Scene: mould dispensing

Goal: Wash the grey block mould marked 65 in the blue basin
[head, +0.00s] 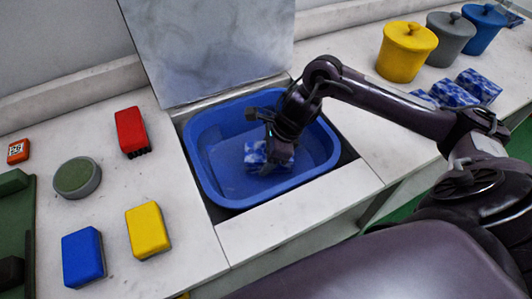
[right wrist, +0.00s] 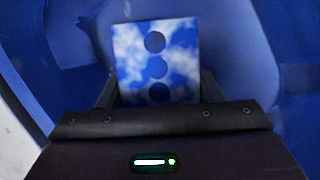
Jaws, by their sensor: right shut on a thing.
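The blue basin (head: 205,150) is sunk in the worktop, with pale blue contents inside. My right gripper (head: 272,150) reaches down into the basin and is shut on a blue-and-white marbled block (head: 254,157). In the right wrist view this block (right wrist: 185,62) sits between the fingers and shows a face with three round holes in a row. I see no grey block and no mark 65 on the visible faces. Whether the block touches the basin floor I cannot tell. My left gripper is out of view.
Several similar marbled blocks (head: 479,87) lie at right, near lidded yellow (head: 407,52), grey (head: 451,38) and blue (head: 484,28) pots. At left are a red brush (head: 130,132), a round green-topped pad (head: 77,177), and yellow (head: 148,230) and blue (head: 83,257) sponges. A panel (head: 212,45) stands behind the basin.

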